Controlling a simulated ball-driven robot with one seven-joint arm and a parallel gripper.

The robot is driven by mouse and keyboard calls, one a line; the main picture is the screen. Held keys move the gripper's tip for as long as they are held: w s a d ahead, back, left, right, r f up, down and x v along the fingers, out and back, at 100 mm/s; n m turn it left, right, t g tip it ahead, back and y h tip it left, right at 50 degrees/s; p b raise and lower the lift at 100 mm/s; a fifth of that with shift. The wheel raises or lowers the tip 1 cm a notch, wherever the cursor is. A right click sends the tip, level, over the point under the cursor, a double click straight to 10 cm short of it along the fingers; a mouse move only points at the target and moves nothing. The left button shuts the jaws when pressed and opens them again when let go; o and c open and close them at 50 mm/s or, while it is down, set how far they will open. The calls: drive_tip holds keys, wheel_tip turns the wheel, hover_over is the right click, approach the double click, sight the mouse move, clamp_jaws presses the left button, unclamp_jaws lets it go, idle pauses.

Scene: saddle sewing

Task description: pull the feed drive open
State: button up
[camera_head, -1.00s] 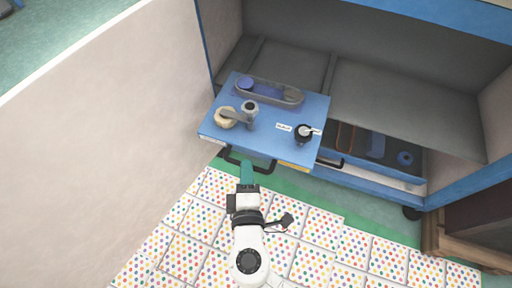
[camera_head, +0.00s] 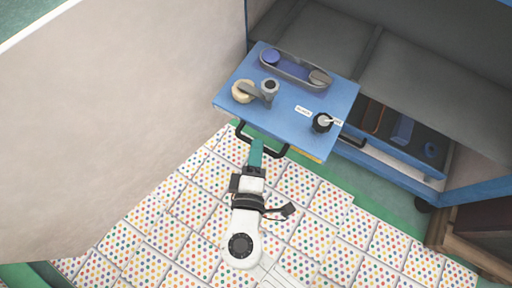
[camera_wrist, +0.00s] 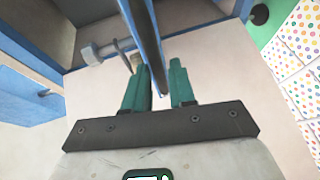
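The feed drive is taken to be the blue pull-out tray (camera_head: 290,122), which stands out from the cabinet. It has a dark bar handle (camera_head: 272,150) on its front edge. My gripper (camera_head: 256,148) is at that handle. In the wrist view its two green fingers (camera_wrist: 160,82) stand apart on either side of a long dark, blue-edged bar (camera_wrist: 146,45). The left finger looks close against the bar, and a narrow gap shows beside the right finger. A firm grip cannot be made out. The tray carries a belt loop (camera_head: 295,68), a cream roller (camera_head: 243,91) and a black knob (camera_head: 322,122).
The blue cabinet (camera_head: 470,190) stands behind, with a lower drawer (camera_head: 395,165) holding dark and blue parts to the right. A pale wall panel (camera_head: 120,110) is close on the left. The dotted tile floor (camera_head: 310,235) in front is clear.

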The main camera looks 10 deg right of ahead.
drive_tip(key=shift+o, duration=1.3)
drive_tip(key=p+v, duration=0.3)
drive_tip(key=v, duration=0.8)
drive_tip(key=shift+w+f, duration=0.1)
